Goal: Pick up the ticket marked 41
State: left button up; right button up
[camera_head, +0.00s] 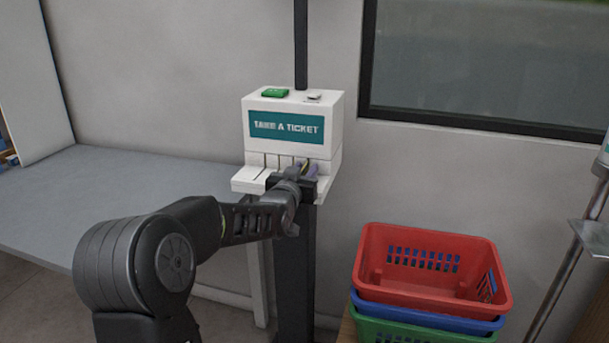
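A white ticket dispenser (253,108) with a green "TAKE A TICKET" sign (287,127) stands on a dark post against the wall. Its front has several narrow slots above a small white ledge (246,180). My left gripper (306,170) is at the right part of the slots, just over the ledge. Its fingers are small and partly hidden by my wrist, so I cannot tell whether they are open or hold anything. I cannot make out a ticket or the number 41. My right gripper is out of view.
A green item (275,92) and a small whitish item (314,96) lie on top of the dispenser. A grey table (120,195) stands at left. Stacked red (430,292), blue and green baskets stand at lower right. A metal stand (560,270) is at the right edge.

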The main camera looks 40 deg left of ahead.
pick_arm(q)
jog(key=shift+c, duration=0.6)
grip_shut()
dwell(0.3)
